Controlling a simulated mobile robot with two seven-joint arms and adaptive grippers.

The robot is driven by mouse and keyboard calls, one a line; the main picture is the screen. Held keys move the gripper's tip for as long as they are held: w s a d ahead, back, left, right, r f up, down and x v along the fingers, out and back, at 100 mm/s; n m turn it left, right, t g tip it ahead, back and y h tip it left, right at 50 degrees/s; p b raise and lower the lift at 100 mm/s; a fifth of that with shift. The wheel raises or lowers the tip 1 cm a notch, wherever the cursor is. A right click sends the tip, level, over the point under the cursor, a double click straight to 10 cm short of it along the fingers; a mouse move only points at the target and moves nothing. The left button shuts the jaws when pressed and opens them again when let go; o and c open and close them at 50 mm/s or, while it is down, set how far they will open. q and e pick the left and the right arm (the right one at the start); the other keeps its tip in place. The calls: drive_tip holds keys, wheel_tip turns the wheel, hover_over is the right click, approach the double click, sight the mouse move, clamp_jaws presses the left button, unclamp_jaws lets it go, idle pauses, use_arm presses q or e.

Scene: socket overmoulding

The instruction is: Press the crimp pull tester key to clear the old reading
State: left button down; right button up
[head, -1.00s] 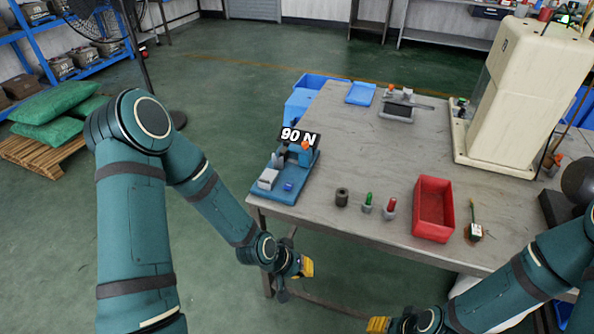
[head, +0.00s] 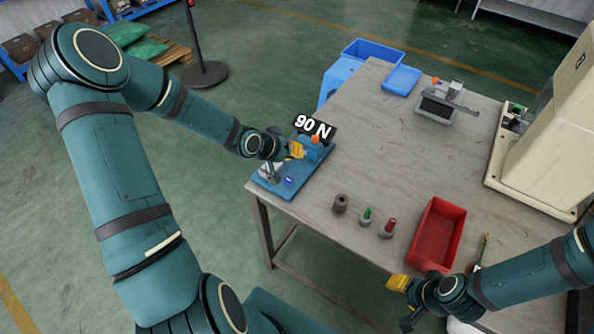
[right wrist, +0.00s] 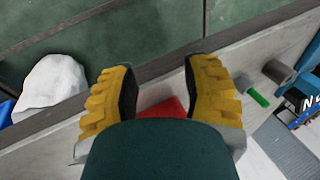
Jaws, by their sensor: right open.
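The crimp pull tester (head: 308,181) is a blue-based device on the near left corner of the bench. Its dark display (head: 314,126) reads "90 N". A small bright blue patch (head: 289,180), perhaps the key, shows on its base. My left gripper (head: 292,150), with a yellow fingertip, is over the tester and hides part of it. I cannot tell whether it touches it or how far its jaws are apart. My right gripper (head: 402,302) is open and empty by the bench's front edge. Its two yellow fingers (right wrist: 163,92) stand apart in the right wrist view.
A grey cylinder (head: 341,203), a green-topped piece (head: 366,216) and a red-topped piece (head: 387,228) stand right of the tester. A red bin (head: 437,233) is beyond them. A cream machine (head: 545,130) stands at right. The middle of the bench (head: 390,150) is clear.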

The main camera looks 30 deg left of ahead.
use_arm(q)
drive_tip(key=shift+a+r, duration=0.15)
drive_tip(key=shift+a, duration=0.05)
idle(0.3)
drive_tip(key=b, duration=0.8)
hover_over(292, 180)
wheel_tip(292, 180, down, 7)
drive_tip(key=shift+w+f, duration=0.1)
drive_tip(key=shift+f, duration=0.85)
drive_tip(key=shift+f+b, duration=0.1)
drive_tip(key=shift+b, duration=0.2)
drive_tip(key=shift+f, duration=0.3)
